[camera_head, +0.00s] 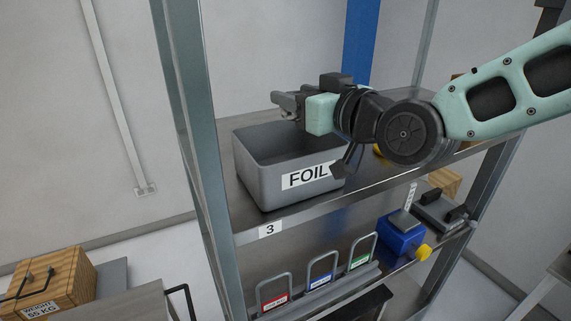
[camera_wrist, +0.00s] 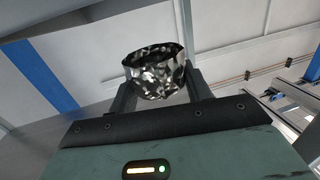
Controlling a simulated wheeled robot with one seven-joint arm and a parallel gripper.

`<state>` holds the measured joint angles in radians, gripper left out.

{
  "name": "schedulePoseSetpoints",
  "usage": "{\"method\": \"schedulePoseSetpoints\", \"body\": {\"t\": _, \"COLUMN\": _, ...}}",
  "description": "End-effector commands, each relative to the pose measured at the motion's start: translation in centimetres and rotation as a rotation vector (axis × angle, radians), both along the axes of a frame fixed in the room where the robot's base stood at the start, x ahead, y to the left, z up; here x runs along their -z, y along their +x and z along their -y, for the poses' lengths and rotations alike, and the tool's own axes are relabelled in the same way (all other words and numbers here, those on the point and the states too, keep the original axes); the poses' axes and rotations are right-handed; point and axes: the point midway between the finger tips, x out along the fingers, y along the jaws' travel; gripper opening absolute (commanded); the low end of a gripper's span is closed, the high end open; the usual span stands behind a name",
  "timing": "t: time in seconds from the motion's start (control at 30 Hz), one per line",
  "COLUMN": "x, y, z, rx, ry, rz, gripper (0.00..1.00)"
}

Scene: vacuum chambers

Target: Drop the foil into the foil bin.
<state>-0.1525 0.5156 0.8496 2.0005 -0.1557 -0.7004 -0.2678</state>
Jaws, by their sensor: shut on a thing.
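The foil (camera_wrist: 155,75) is a crumpled, shiny silver piece, seen in the wrist view between the two fingers of my gripper (camera_wrist: 160,88). My gripper is shut on it. In the head view my gripper (camera_head: 284,104) points left above the grey foil bin (camera_head: 262,187), which has a white FOIL label on its front. The bin is open at the top and stands on the upper shelf in view. The foil cannot be made out in the head view.
The bin stands on a metal shelf (camera_head: 375,186) marked 3, beside a grey upright post (camera_head: 197,130). A lower shelf holds a blue box (camera_head: 400,236) with a yellow knob and several coloured-label handles (camera_head: 321,272). A wooden weight crate (camera_head: 56,284) is at lower left.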

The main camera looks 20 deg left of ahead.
Motion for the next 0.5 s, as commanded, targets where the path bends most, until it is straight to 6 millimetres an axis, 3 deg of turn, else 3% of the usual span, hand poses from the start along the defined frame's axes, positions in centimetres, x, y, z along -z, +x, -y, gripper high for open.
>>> {"method": "schedulePoseSetpoints", "body": {"t": 0.3, "x": 4.0, "y": 0.0, "z": 0.0, "rx": -0.001, "ry": 0.0, "rz": -0.001, "gripper": 0.28}}
{"method": "schedulePoseSetpoints", "body": {"t": 0.5, "x": 4.8, "y": 0.0, "z": 0.0, "rx": 0.0, "ry": 0.0, "rz": -0.001, "gripper": 0.28}}
